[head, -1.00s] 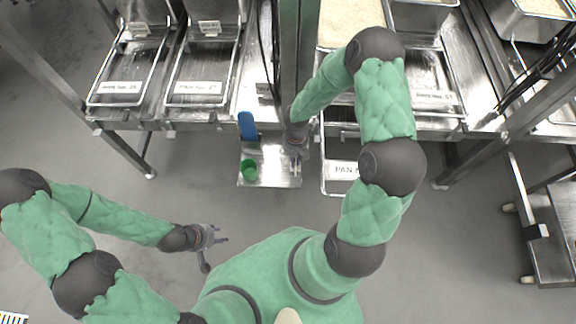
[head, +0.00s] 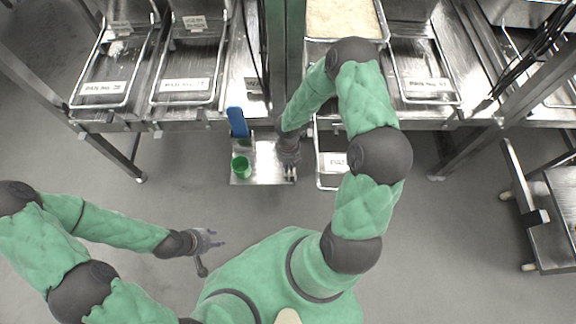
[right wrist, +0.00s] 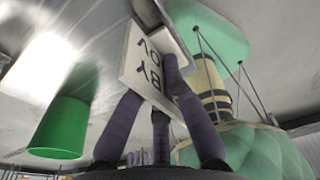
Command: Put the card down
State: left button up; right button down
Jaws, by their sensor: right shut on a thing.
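A white card with dark lettering (right wrist: 142,70) is between the fingers of my right gripper (right wrist: 165,75) in the right wrist view. The gripper is shut on it, and fingers cover part of the card. In the head view my right gripper (head: 290,168) is over the right part of a small metal shelf (head: 262,178); the card is hard to make out there. I cannot tell whether the card touches the shelf. My left gripper (head: 208,241) hangs over open floor at lower left, its fingers apart, with nothing visible in them.
A green cup (head: 241,166) stands on the left of the small shelf and shows in the right wrist view (right wrist: 62,128). A blue object (head: 237,122) is behind it. A labelled pan (head: 332,175) is right of the gripper. Trays (head: 187,88) line the bench behind.

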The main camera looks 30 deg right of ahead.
jog(key=c, duration=1.4)
grip_release()
jog(key=shift+f, duration=0.1)
jog(key=shift+o, duration=0.2)
notch_tip(320, 180, up, 11)
jog(key=w+p, duration=0.1)
jog(key=p, duration=0.4)
jog(key=s+a+f+m+y, duration=0.1)
jog(key=s+a+m, duration=0.4)
jog(key=m, duration=1.1)
jog(key=s+a+f+m+t+y, duration=0.1)
jog(key=s+a+f+m, duration=0.3)
jog(key=a+m, duration=0.7)
jog(key=s+m+y, duration=0.1)
jog(key=s+m, duration=0.1)
jog(key=m, duration=0.3)
jog(key=shift+t+p, duration=0.3)
jog(key=shift+a+f, duration=0.1)
